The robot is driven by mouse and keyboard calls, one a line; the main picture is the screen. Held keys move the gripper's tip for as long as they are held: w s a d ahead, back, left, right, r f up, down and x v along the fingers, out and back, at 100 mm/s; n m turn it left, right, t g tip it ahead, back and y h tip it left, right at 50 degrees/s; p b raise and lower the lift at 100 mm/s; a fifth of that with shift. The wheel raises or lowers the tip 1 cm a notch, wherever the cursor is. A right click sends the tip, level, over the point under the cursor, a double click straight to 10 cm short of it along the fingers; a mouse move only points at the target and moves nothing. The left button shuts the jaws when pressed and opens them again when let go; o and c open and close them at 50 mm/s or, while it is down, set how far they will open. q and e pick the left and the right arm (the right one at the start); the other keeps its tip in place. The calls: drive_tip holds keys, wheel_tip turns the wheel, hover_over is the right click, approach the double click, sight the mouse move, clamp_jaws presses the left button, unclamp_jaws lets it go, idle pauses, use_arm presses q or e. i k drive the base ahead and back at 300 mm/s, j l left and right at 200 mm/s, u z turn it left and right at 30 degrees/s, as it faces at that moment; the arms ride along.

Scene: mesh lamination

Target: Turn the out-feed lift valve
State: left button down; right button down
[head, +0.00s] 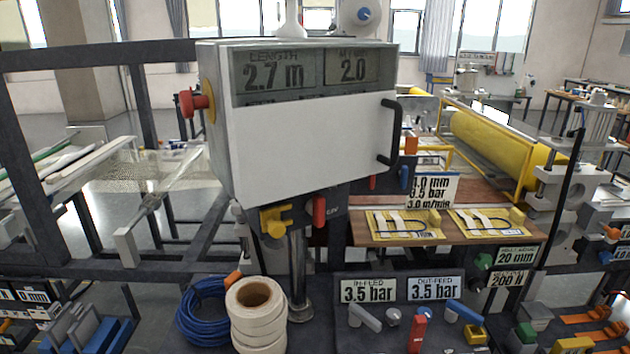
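The out-feed sign (435,289) reads 3.5 bar and stands on the dark front panel, right of the middle. Below its right end is a lever with a blue handle (464,311), slanting down to the right, which looks like the out-feed lift valve. Neither of my grippers is in view.
A red block (418,333) and a yellow block (475,335) stand close below the blue lever. White tape rolls (257,315) and a blue hose coil (203,310) lie to the left. A large control box (305,130) overhangs the middle. A yellow roller (495,150) is behind.

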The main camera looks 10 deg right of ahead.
sight(454, 308)
drive_tip(key=z, duration=1.25)
